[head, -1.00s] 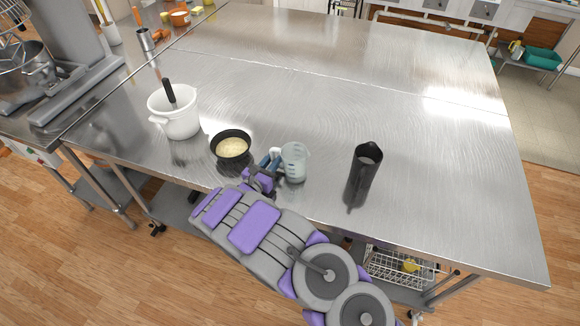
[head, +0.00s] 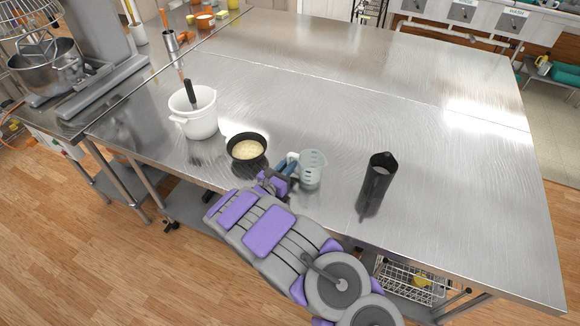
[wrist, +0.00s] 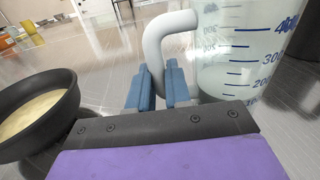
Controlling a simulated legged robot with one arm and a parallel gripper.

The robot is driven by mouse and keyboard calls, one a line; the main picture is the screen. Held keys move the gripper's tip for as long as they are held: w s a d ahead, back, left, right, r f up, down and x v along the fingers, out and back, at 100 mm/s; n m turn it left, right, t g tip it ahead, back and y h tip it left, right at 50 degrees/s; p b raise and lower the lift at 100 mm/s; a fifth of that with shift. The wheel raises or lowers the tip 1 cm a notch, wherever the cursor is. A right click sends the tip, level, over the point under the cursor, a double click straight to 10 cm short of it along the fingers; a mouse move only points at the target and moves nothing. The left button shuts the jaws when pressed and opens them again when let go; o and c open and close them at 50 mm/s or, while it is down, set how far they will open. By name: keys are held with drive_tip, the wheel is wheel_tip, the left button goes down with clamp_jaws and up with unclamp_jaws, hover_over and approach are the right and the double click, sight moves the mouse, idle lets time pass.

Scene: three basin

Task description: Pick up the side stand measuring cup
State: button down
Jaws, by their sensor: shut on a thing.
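The measuring cup (head: 313,170) is clear with blue marks and a pale handle. It stands upright near the table's front edge, between the black bowl and the dark pitcher. In the wrist view the cup (wrist: 240,50) fills the right side, and its white handle (wrist: 165,35) curves down to the fingers. My gripper (head: 287,164) comes from the front edge at the cup's left side. Its blue fingers (wrist: 161,80) are shut on the handle, whose lower part is partly hidden by them. I cannot tell whether the cup's base touches the table.
A black bowl of pale food (head: 247,148) stands close left of my gripper. A white pot (head: 193,112) with a dark-handled utensil is farther left. A tall dark pitcher (head: 376,183) stands to the right. The steel table (head: 330,80) is clear behind.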

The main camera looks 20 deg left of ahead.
sight(288, 159)
drive_tip(key=shift+w+a+r, duration=0.1)
drive_tip(key=shift+a+r, duration=0.05)
drive_tip(key=shift+r, duration=0.8)
drive_tip(key=shift+s+r+p, duration=0.2)
drive_tip(key=shift+r+p, duration=0.25)
drive_tip(key=shift+r, duration=0.25)
drive_tip(key=s+d+r+p, duration=0.1)
drive_tip(key=s+d+p, duration=0.1)
drive_tip(key=s, duration=1.3)
drive_tip(key=shift+s+d+r, duration=0.15)
drive_tip(key=shift+d, duration=0.1)
drive_tip(key=shift+s, duration=0.1)
drive_tip(key=c, duration=1.7)
unclamp_jaws()
clamp_jaws()
